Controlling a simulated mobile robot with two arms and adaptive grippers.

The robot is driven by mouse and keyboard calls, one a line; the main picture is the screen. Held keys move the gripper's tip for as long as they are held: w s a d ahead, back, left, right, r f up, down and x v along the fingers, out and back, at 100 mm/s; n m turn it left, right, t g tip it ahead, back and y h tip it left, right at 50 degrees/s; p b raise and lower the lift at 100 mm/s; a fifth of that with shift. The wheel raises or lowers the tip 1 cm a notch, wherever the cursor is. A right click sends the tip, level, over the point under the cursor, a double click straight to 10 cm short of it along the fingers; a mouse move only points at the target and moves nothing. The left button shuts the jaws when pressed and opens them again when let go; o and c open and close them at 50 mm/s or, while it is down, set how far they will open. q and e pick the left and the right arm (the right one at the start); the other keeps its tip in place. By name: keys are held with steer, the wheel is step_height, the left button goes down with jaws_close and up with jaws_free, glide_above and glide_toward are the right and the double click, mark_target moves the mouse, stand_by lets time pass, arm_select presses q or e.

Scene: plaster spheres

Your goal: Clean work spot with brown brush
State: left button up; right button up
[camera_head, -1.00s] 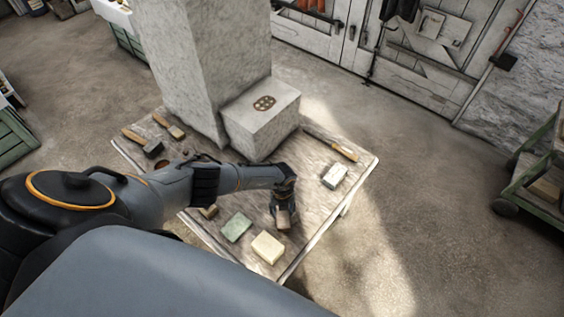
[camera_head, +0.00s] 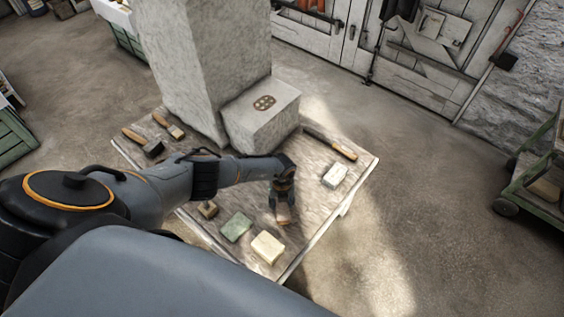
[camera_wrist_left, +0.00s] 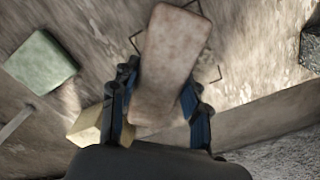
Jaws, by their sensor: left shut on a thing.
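My left gripper (camera_head: 281,205) is over the right half of the wooden worktable (camera_head: 312,229). It is shut on the brown brush (camera_head: 283,215), which also shows between the blue fingers of the gripper (camera_wrist_left: 155,105) in the left wrist view. The brush's pale brown back (camera_wrist_left: 168,60) faces the wrist camera. Its bristles are hidden, and I cannot tell whether it touches the tabletop. My right gripper does not show.
A green block (camera_head: 236,227) and a cream block (camera_head: 268,247) lie in front of the gripper. A white block (camera_head: 335,175) and a wood-handled tool (camera_head: 343,151) lie to the right. A stone block (camera_head: 262,120) stands behind. A mallet (camera_head: 146,143) lies far left.

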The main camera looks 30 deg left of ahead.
arm_select(q)
steer(key=shift+f+b, duration=0.6)
steer(key=shift+f, duration=0.1)
stand_by(0.4)
steer(key=shift+w+a+b, duration=0.65)
steer(key=shift+w+b, duration=0.15)
steer(key=shift+w, duration=0.1)
steer(key=shift+s, duration=0.1)
steer(key=shift+s+d+r+p, duration=0.25)
steer(key=shift+s+d+p, duration=0.3)
steer(key=shift+p, duration=0.4)
steer(key=shift+s+d+f+p, duration=0.1)
steer(key=shift+s+d+p, duration=0.25)
steer(key=shift+s+p, duration=0.2)
steer(key=shift+s+d+p, duration=0.3)
steer(key=shift+s+p, duration=0.15)
steer(key=shift+s, duration=0.05)
steer(key=shift+s+d+f, duration=0.1)
steer(key=shift+s+d, duration=0.05)
